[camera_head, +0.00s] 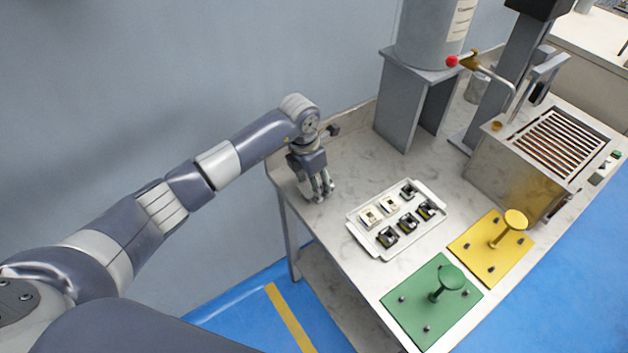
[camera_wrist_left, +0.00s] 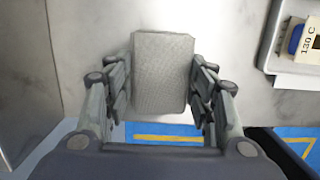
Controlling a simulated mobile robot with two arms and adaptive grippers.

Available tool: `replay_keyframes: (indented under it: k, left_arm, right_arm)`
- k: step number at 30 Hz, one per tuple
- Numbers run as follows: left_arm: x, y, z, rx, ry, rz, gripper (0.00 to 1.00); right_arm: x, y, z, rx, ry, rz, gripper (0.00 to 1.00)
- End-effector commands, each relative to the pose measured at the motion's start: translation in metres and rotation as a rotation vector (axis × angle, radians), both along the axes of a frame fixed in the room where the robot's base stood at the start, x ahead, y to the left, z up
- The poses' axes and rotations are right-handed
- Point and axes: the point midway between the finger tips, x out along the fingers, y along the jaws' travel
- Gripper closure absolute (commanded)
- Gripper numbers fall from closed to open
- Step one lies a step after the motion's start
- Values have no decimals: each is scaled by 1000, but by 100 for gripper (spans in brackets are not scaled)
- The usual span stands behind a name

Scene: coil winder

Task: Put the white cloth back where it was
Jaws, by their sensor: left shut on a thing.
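The white cloth (camera_wrist_left: 163,72) shows in the left wrist view as a folded, pale grey-white woven block. It sits between the two fingers of my left gripper (camera_wrist_left: 161,98), which is shut on it. In the head view my left gripper (camera_head: 320,192) points down at the far left corner of the worktable (camera_head: 355,172). The cloth is mostly hidden by the fingers there, and I cannot tell whether it touches the tabletop. My right gripper is not in view.
A white tray (camera_head: 357,232) with several small parts lies right of the gripper. Green (camera_head: 413,311) and yellow (camera_head: 480,262) plates with knobs stand nearer the front edge. A grey stand (camera_head: 398,105) and a slatted metal box (camera_head: 510,165) are farther back. The tabletop around the gripper is mostly clear.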

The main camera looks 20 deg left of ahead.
Motion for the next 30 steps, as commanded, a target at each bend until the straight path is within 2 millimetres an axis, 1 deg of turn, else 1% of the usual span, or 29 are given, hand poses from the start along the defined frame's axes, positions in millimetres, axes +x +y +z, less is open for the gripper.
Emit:
replay_keyframes:
  k: [6,7,8,9,19,22,23,26,30]
  left_arm:
    - [0,0,-4,1,-1,0,71]
    - [0,0,-3,1,-1,0,45]
    - [0,0,-2,0,0,0,38]
    - [0,0,-2,0,0,0,29]
    - [0,0,-2,0,0,0,29]
    - [0,0,3,0,0,0,29]
    - [0,0,4,0,-2,0,29]
    - [0,2,19,0,-5,-1,29]
    - [-4,5,49,2,-6,0,29]
  right_arm:
    - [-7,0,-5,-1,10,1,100]
    - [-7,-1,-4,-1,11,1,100]
    - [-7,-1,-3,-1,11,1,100]
    - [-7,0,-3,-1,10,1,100]
    - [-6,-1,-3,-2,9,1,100]
    - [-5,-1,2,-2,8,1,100]
    - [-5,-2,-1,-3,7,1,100]
    - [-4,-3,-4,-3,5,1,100]
    - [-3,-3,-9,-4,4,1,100]
